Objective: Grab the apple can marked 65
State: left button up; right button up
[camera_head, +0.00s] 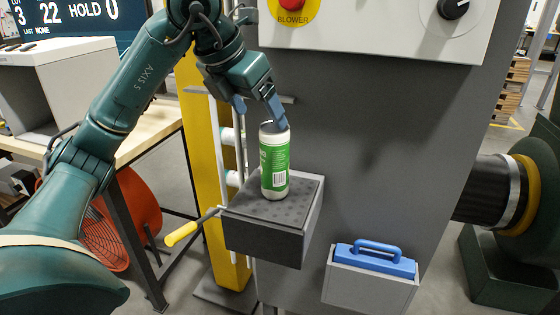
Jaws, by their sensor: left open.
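A can (274,161) with a green label and pale ends stands upright on a dark grey pedestal block (262,236). A barcode shows on its label; I cannot read the number or make out an apple. My left gripper (257,108) is open at the top of the can. One blue finger is beside or in front of the can's upper rim and the other is to its left. I cannot tell whether the fingers touch the can. My right gripper is not in view.
A grey machine panel with a red blower button (293,3) rises behind the can. A yellow-handled crank (181,234) sticks out left of the block. A blue-handled tool (376,257) sits in a grey holder (368,288) at lower right. A wooden table (150,124) stands left.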

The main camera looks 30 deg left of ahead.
aim_at(267, 129)
pick_arm(q)
jog(key=x, duration=0.4)
jog(key=shift+f, duration=0.15)
jog(key=shift+w+p+x, duration=0.2)
jog(key=shift+p+x, duration=0.1)
jog(key=shift+x, duration=2.5)
jog(key=shift+d, duration=0.15)
jog(key=shift+c, duration=0.5)
jog(key=c, duration=1)
